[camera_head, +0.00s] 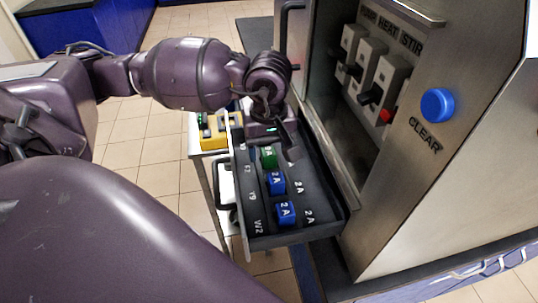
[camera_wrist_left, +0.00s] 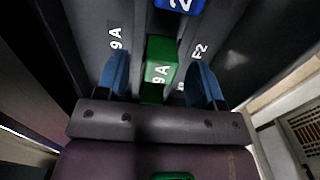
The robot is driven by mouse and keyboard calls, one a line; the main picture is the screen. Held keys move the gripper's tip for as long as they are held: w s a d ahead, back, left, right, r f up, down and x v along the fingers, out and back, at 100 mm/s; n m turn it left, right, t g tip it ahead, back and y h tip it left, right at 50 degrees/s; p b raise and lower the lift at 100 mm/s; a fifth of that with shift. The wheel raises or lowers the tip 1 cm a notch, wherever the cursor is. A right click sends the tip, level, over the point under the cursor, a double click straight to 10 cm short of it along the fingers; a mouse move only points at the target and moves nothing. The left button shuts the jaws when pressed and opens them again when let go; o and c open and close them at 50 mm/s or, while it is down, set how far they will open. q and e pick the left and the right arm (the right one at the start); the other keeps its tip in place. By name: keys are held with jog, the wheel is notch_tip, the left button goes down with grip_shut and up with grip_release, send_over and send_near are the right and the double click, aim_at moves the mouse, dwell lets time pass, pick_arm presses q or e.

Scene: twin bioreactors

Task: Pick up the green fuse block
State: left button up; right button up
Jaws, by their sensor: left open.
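The green fuse block (camera_head: 268,158) sits in the dark open drawer (camera_head: 262,241), behind two blue fuse blocks (camera_head: 277,183). In the left wrist view the green block (camera_wrist_left: 160,62) carries the marking "9 A" and lies between my left gripper's blue finger pads. My left gripper (camera_wrist_left: 160,82) is open, with one pad on each side of the block and visible gaps between them. In the head view my left gripper (camera_head: 269,143) is over the far end of the drawer and partly hides it. My right gripper is not in view.
The steel cabinet (camera_head: 400,200) stands right of the drawer, with switches (camera_head: 372,70) and a blue CLEAR button (camera_head: 438,105). A yellow object (camera_head: 211,133) stands left of the drawer. Tiled floor (camera_head: 150,140) shows at the left.

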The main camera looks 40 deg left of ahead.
pick_arm(q)
jog(key=shift+f, duration=0.7)
jog(key=shift+c, duration=0.3)
jog(key=c, duration=0.9)
jog(key=shift+r, duration=0.1)
jog(key=shift+c, duration=0.2)
